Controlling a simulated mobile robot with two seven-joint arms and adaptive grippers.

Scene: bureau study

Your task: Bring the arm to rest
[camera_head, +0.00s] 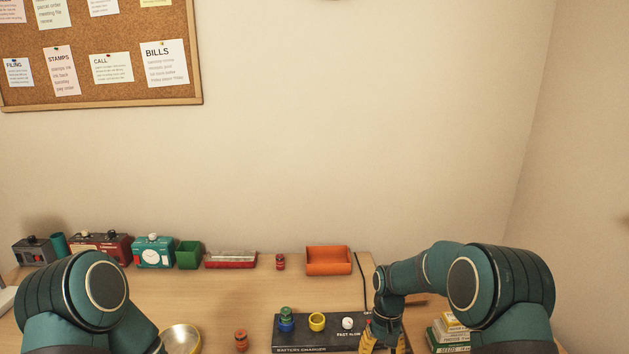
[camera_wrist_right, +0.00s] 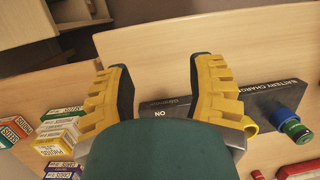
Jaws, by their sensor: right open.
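My right arm (camera_head: 425,272) comes in from the right and bends down over the desk. Its gripper (camera_head: 380,338), with yellow fingers, is low beside the right end of the black battery charger (camera_head: 290,337).
Stacked small boxes (camera_head: 449,335) stand right of the right gripper. A green-and-blue piece (camera_head: 286,318), a yellow ring (camera_head: 317,321) and a white knob (camera_head: 347,323) are on the charger. An orange tray (camera_head: 329,261) is at the back. A brass dish (camera_head: 183,338) is near the left arm.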

